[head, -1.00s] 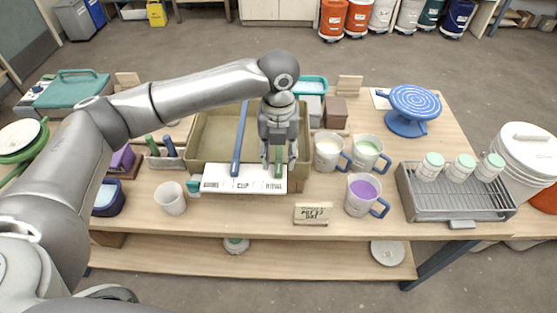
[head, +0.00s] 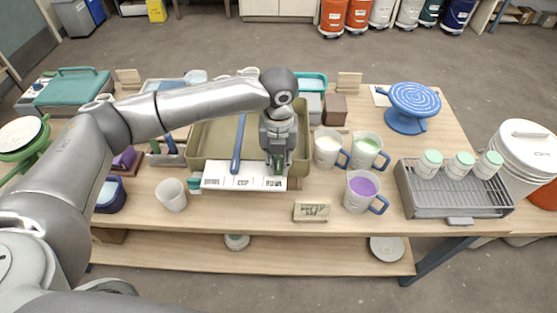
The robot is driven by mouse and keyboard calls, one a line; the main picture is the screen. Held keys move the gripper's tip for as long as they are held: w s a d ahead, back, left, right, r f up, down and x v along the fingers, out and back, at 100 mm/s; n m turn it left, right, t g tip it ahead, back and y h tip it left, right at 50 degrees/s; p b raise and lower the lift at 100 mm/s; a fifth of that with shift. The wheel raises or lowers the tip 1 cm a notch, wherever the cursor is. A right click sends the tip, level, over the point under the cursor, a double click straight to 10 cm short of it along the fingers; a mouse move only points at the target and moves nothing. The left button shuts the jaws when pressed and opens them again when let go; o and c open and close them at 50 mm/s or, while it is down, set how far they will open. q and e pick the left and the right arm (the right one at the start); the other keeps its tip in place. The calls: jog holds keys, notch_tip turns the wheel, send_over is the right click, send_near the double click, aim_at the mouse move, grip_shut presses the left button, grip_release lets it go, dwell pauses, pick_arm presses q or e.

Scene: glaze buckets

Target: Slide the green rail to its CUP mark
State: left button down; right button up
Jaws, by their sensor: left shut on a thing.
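The green rail (head: 277,170) lies across the tan basin (head: 206,141), toward its right side. Only a little green shows between the fingers of my left gripper (head: 276,168), which is shut on it from above. The rest of the rail is hidden by the gripper and wrist. A blue rail (head: 239,140) lies across the basin to the left. A white marked strip (head: 243,183) runs along the basin's front edge. Its lettering is too small to read here, so I cannot tell which mark the green rail is at. My right gripper is not in view.
Mugs of cream (head: 327,146), green (head: 368,145) and purple (head: 362,187) glaze stand close to the right of the basin. A small sign (head: 312,211) and a white cup (head: 172,196) stand in front. A grey rack (head: 447,193) holds jars at the right.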

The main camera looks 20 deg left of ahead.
aim_at(255, 170)
pick_arm(q)
jog(key=shift+s+a+r+p, duration=0.1)
jog(key=shift+a+r+p, duration=0.05)
jog(key=shift+a+p, duration=0.25)
jog(key=a+p, duration=0.1)
jog(key=a, duration=0.1)
jog(key=s+a+p, duration=0.1)
jog(key=a+p, duration=0.1)
jog(key=a, duration=0.1)
jog(key=shift+s, duration=0.2)
jog(key=shift+a, duration=0.15)
jog(key=c, duration=1.4)
grip_release()
jog(key=shift+o, duration=0.2)
